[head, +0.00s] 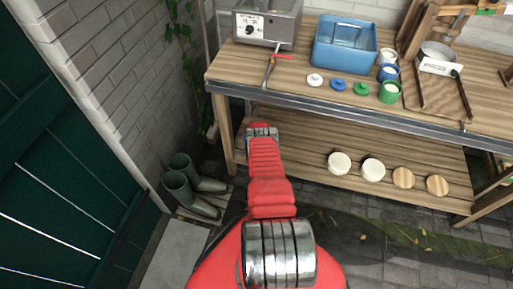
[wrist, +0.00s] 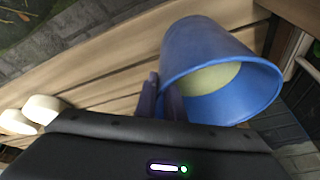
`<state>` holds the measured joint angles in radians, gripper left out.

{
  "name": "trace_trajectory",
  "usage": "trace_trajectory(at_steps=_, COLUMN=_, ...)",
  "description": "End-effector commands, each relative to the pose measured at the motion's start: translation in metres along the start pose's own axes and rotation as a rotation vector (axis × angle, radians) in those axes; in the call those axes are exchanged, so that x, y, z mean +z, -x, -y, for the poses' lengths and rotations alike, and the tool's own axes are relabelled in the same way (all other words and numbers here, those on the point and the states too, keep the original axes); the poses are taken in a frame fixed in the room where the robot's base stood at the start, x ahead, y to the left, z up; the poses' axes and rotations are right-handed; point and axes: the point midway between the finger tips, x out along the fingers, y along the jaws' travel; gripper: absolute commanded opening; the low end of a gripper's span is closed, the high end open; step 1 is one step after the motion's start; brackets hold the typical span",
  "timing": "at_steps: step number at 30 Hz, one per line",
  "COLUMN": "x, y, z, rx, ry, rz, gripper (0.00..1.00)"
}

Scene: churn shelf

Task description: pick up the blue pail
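The blue pail (wrist: 210,48) is large in the wrist view, its wide mouth turned toward the camera and a pale yellow-green inside showing. It is over the wooden slats of the lower shelf. In the head view I cannot make it out near my arm. My gripper (wrist: 162,84) has its two dark fingers a little apart at the pail's left rim. The right finger overlaps the pail's edge in the picture; whether it touches the wall I cannot tell. In the head view my gripper (head: 262,130) is at the left end of the shelf, under the tabletop edge.
The tabletop (head: 290,82) overhangs the lower shelf (head: 310,135). White round pieces (head: 339,163) and wooden discs (head: 404,178) line the shelf to the right. Green boots (head: 193,185) stand by the left wall. A blue bin (head: 345,45) and small cups sit on top.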

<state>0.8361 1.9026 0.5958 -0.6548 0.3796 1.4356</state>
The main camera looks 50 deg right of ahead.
Motion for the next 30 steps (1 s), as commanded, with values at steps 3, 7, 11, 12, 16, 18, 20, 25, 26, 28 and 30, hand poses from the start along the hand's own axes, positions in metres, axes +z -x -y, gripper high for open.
trace_trajectory(at_steps=3, x=-0.0001, y=-0.0002, z=-0.0009, rx=0.002, ry=-0.001, rz=0.0, gripper=0.0)
trace_trajectory(at_steps=7, x=-0.0002, y=-0.0003, z=-0.0013, rx=0.003, ry=-0.001, rz=0.0, gripper=0.0)
trace_trajectory(at_steps=11, x=-0.0004, y=-0.0004, z=-0.0017, rx=0.003, ry=-0.001, rz=0.0, gripper=0.0)
trace_trajectory(at_steps=12, x=-0.0004, y=-0.0004, z=-0.0018, rx=0.004, ry=-0.002, rz=0.0, gripper=0.0)
trace_trajectory(at_steps=16, x=-0.0005, y=-0.0006, z=-0.0023, rx=0.004, ry=-0.002, rz=0.001, gripper=0.0)
trace_trajectory(at_steps=18, x=-0.0005, y=-0.0007, z=-0.0026, rx=0.005, ry=-0.002, rz=0.001, gripper=0.0)
trace_trajectory(at_steps=20, x=-0.0004, y=-0.0008, z=-0.0029, rx=0.005, ry=-0.002, rz=0.001, gripper=0.0)
trace_trajectory(at_steps=25, x=-0.0001, y=-0.0011, z=-0.0036, rx=0.006, ry=-0.002, rz=0.001, gripper=0.0)
trace_trajectory(at_steps=26, x=-0.0001, y=-0.0011, z=-0.0037, rx=0.007, ry=-0.002, rz=0.002, gripper=0.0)
trace_trajectory(at_steps=28, x=-0.0001, y=-0.0012, z=-0.004, rx=0.007, ry=-0.002, rz=0.002, gripper=0.0)
trace_trajectory(at_steps=30, x=0.0, y=-0.0013, z=-0.0042, rx=0.008, ry=-0.002, rz=0.002, gripper=0.0)
